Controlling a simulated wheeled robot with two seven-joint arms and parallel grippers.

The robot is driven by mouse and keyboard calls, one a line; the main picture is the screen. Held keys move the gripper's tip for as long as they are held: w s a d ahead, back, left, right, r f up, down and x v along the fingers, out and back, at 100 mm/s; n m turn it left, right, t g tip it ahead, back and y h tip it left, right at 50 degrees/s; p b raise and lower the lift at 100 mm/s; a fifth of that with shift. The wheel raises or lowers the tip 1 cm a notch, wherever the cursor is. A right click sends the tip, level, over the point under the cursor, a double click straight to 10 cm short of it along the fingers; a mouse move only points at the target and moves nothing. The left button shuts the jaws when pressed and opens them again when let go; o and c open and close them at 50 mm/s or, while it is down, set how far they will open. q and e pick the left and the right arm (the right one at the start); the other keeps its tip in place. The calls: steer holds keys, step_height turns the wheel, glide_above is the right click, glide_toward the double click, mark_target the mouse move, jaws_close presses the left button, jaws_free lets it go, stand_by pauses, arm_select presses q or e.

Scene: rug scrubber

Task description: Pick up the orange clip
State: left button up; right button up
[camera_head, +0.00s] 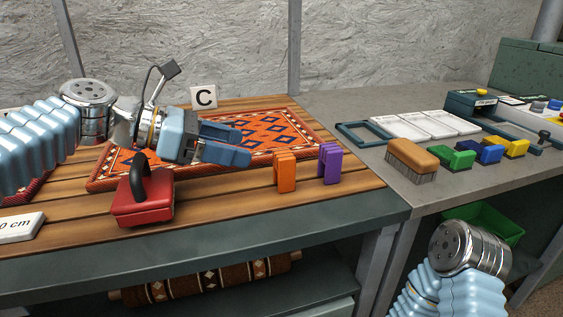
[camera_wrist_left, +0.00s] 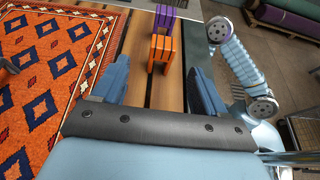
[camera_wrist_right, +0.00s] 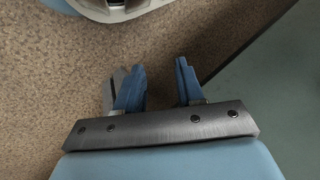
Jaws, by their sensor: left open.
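The orange clip (camera_head: 285,172) stands upright on the wooden slats near the front right of the rug. In the left wrist view the orange clip (camera_wrist_left: 161,48) is ahead, between the lines of my open fingers. My left gripper (camera_head: 246,143) is open and empty, above the rug and to the left of the clip; it also shows in the left wrist view (camera_wrist_left: 158,92). My right gripper (camera_wrist_right: 158,88) is open and empty over the speckled floor, away from the table top. Its fingers do not show in the head view.
A purple clip (camera_head: 330,163) stands close to the right of the orange one. A red block with a black handle (camera_head: 143,205) sits left. The patterned rug (camera_head: 290,135) lies behind. Brushes (camera_head: 412,160) and white trays (camera_head: 428,124) are on the grey bench.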

mark_target(294, 161)
arm_select(q)
steer(key=x, duration=0.6)
steer(key=shift+w+d+f, duration=0.1)
steer(key=shift+d+f, duration=0.15)
steer(key=shift+d, duration=0.1)
steer(key=x, duration=0.5)
steer(key=shift+d+f+b, duration=0.15)
steer(key=shift+b, duration=0.25)
steer(key=c, duration=1)
